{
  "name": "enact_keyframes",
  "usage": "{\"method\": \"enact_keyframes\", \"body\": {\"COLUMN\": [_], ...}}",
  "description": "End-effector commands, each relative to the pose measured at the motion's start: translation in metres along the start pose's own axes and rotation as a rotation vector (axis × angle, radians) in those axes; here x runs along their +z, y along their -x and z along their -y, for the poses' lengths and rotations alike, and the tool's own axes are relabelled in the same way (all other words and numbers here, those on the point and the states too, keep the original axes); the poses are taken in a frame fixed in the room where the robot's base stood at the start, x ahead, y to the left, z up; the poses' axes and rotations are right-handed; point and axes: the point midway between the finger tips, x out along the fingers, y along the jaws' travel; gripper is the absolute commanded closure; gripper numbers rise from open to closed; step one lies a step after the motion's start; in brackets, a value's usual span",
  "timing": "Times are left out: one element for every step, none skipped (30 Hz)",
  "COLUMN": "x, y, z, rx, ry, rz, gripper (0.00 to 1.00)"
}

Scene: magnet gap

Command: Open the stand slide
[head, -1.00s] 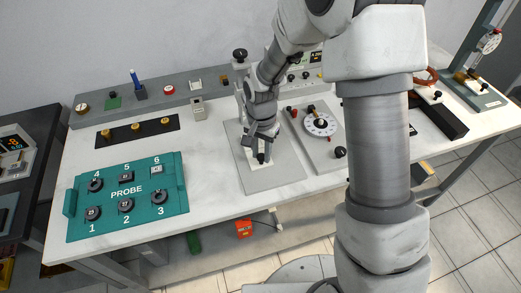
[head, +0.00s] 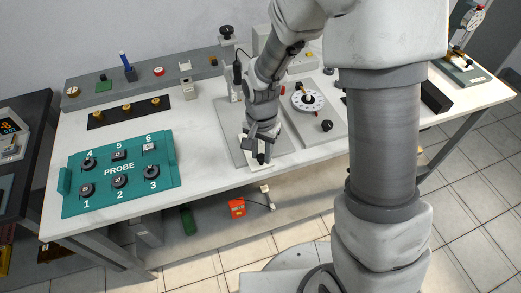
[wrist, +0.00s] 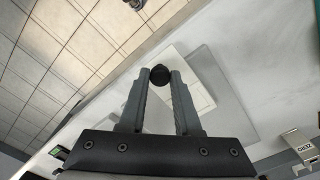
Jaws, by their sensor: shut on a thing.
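The stand slide (head: 252,165) is a white plate on the grey stand base (head: 230,124), and its front end lies at the base's front edge. It also shows in the wrist view as a pale plate (wrist: 196,92). A round black knob (wrist: 160,74) stands on it. My gripper (head: 261,158) is low over the front of the base, pointing down. In the wrist view my gripper (wrist: 160,82) has its two fingertips closed on either side of the knob. My arm hides much of the slide and the stand's upright in the head view.
A base with a white dial (head: 308,100) and black knob stands just right of my gripper. The teal PROBE box (head: 118,178) is at the left. A black strip with brass knobs (head: 128,112) lies behind it. The table's front edge is close to the slide.

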Motion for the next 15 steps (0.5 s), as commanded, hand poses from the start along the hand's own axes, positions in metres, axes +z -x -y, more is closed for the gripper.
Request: {"method": "enact_keyframes", "body": {"x": [-0.0006,-0.0006,-0.0006,-0.0007,-0.0007,-0.0007,-0.0008,-0.0008,-0.0008,-0.0007,-0.0007,-0.0007,-0.0006,-0.0006,-0.0005], "y": [0.0008,0.0008,0.0008,0.0008,0.0008,0.0008,0.0008,0.0008,0.0008,0.0007,0.0007,0.0006,0.0006,0.0005,0.0005], "z": [0.0005,0.0006,0.0006,0.0007,0.0007,0.0007,0.0008,0.0008,0.0008,0.0007,0.0007,0.0006,0.0006,0.0006,0.0005], "rx": [-0.002,-0.002,-0.002,-0.002,-0.002,-0.002,-0.002,-0.002,-0.002,-0.002,-0.002,-0.002,-0.002,-0.001,-0.001], "ry": [0.0,0.0,0.0,0.0,0.0,0.0,0.0,0.0,0.0,-0.001,0.0,0.0,0.0,0.0,0.0], "rz": [-0.002,-0.002,-0.002,-0.002,-0.002,-0.002,-0.002,-0.002,-0.002,-0.002,-0.001,-0.001,-0.001,-0.001,-0.001], "gripper": [1.0,1.0,1.0,1.0,1.0,1.0,0.63,0.58,0.5,0.45,0.4,0.39,0.39,0.39,0.39]}}
